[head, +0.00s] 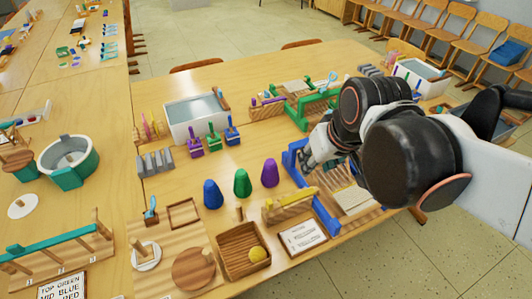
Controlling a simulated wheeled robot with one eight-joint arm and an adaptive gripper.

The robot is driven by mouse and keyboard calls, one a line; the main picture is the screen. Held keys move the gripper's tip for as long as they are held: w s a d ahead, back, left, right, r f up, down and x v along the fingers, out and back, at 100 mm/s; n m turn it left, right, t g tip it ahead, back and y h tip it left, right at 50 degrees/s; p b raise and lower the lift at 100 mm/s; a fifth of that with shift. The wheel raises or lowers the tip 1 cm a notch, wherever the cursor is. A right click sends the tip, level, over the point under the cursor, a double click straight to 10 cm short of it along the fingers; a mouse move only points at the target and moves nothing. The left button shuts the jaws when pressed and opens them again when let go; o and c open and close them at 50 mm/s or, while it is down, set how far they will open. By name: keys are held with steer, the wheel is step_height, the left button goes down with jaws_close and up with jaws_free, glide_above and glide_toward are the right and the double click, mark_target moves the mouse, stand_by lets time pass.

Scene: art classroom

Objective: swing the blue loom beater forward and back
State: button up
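The blue loom (301,178) stands on the table right of centre, with pale threads or cloth (352,199) inside its frame. My arm covers much of its upper right part. I cannot clearly separate its beater from the blue frame. My gripper (315,152) is at the far left part of the blue loom, over or against the blue bars. Its fingers are small and partly hidden by my wrist, so I cannot tell whether they are open or closed on the beater.
A green loom (318,109) stands behind my gripper. Blue, green and purple cones (242,183), a yellow-barred wooden stand (290,204), a wooden tray with a yellow ball (232,263) and a framed card (303,236) lie left and in front. A grey-white basin (195,117) stands further back.

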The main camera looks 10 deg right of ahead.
steer(key=w+a+f+n+g, duration=0.2)
steer(key=w+a+f+g, duration=0.1)
steer(key=w+a+f, duration=0.6)
steer(key=shift+w+a+n+h, duration=0.3)
steer(key=shift+w+n, duration=0.1)
steer(key=shift+w, duration=0.6)
steer(key=shift+r, duration=0.1)
